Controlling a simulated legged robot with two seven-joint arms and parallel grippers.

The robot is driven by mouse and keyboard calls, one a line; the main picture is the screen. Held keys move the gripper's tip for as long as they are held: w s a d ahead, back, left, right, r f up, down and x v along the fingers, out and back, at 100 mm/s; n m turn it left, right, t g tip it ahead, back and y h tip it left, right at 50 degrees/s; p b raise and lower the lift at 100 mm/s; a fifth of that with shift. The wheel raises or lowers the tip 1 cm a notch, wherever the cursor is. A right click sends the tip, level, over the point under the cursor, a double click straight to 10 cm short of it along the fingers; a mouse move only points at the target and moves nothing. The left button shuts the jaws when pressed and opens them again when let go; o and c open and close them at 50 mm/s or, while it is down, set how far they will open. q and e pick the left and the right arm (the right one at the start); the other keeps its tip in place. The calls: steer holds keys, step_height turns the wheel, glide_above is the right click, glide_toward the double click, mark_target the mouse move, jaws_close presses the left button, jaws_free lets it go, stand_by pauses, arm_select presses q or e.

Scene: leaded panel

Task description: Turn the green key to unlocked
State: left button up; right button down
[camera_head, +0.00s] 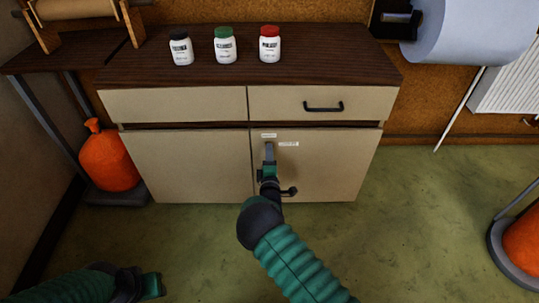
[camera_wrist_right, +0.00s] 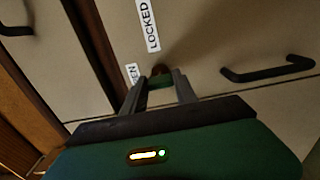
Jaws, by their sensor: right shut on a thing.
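In the head view the same gripper (camera_head: 269,152) covers the lock, and the key is hidden there. Two white labels sit by the lock: one reads LOCKED (camera_wrist_right: 148,24), the other (camera_wrist_right: 132,73) is partly covered and ends in "EN". I cannot tell the key's exact angle. My left gripper (camera_head: 148,285) is low at the left, away from the cabinet; its jaws are unclear.
The lower right door (camera_head: 330,165) has a dark handle (camera_head: 289,191) close below my right gripper. A drawer handle (camera_head: 323,107) is above. Three bottles with black (camera_head: 181,48), green (camera_head: 225,46) and red (camera_head: 270,45) caps stand on the top.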

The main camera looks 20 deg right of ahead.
steer(key=shift+a+f, duration=0.2)
steer(key=shift+a, duration=0.05)
steer(key=c, duration=1.3)
jaws_free()
steer(key=o, duration=0.3)
steer(key=shift+o, duration=0.2)
steer(key=shift+r, duration=0.1)
steer(key=shift+d, duration=0.1)
